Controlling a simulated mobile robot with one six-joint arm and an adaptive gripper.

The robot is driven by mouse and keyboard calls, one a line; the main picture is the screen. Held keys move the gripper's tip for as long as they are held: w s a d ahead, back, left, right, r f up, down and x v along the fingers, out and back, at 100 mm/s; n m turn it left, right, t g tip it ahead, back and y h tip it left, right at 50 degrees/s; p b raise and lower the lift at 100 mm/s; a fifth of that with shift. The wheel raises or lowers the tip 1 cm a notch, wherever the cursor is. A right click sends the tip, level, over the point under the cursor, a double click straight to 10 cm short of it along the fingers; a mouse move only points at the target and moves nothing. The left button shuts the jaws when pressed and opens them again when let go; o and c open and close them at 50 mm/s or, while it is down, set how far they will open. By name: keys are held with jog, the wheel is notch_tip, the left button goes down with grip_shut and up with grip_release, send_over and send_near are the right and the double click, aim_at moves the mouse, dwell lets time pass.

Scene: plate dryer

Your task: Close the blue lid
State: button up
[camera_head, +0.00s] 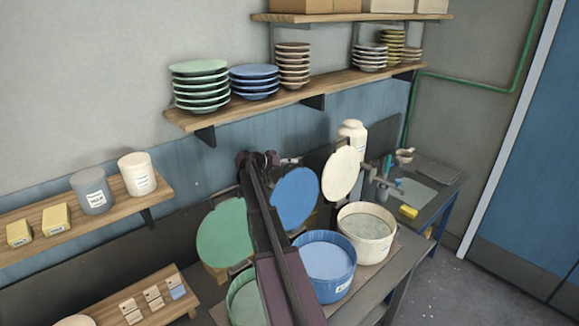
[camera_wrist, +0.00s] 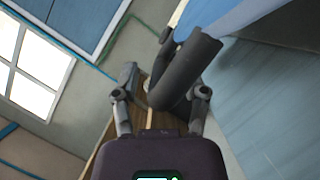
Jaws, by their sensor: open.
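The blue lid (camera_head: 296,198) stands raised, nearly upright, at the back of the blue round tub (camera_head: 326,268), whose top is open. In the wrist view a blue surface (camera_wrist: 235,25), apparently this lid, fills the upper right. A dark grey curved bar (camera_wrist: 188,72), apparently a handle on it, shows close up between my fingers. My gripper (camera_wrist: 161,88) is open, one finger on each side of the bar in the picture. I cannot tell whether it touches the bar.
A raised green lid (camera_head: 224,235) and green tub (camera_head: 243,300) stand left of the blue tub. A raised cream lid (camera_head: 342,173) and cream tub (camera_head: 366,235) stand right. A wall shelf (camera_head: 330,92) with stacked plates hangs above. A white canister (camera_head: 352,138) stands behind.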

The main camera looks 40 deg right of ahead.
jog(key=shift+d+f, duration=0.1)
jog(key=shift+d, duration=0.15)
jog(key=shift+c, duration=0.2)
grip_shut()
jog(key=shift+s, duration=0.15)
